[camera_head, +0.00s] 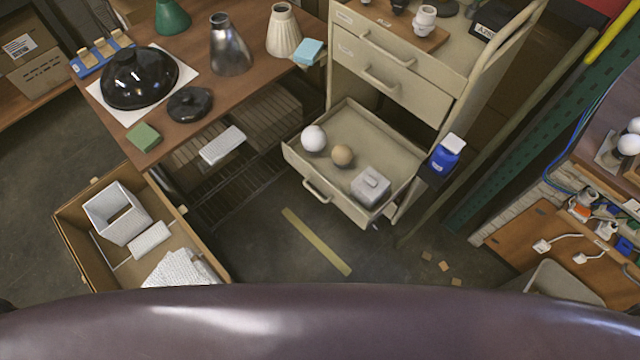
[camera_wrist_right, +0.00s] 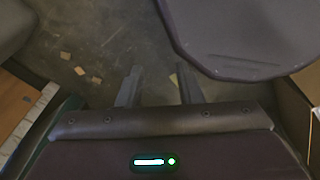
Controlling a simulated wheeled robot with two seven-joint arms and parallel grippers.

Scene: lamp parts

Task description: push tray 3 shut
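Tray 3 appears to be the lowest visible drawer (camera_head: 296,166) of the beige cabinet (camera_head: 345,62); its label cannot be read. It is pulled far out, with its handle (camera_head: 317,191) on the front face. It holds a white ball (camera_head: 314,138), a tan ball (camera_head: 342,155) and a pale block-like part (camera_head: 370,186). The two drawers above it look shut. My right gripper (camera_wrist_right: 159,90) is open and empty over the floor in the right wrist view, with the drawer out of that view. My left gripper is not in view.
A cardboard box (camera_head: 80,237) with white parts stands on the floor left of the drawer. A yellowish strip (camera_head: 316,241) and several small chips lie on mostly clear floor. A workbench (camera_head: 243,92) stands left.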

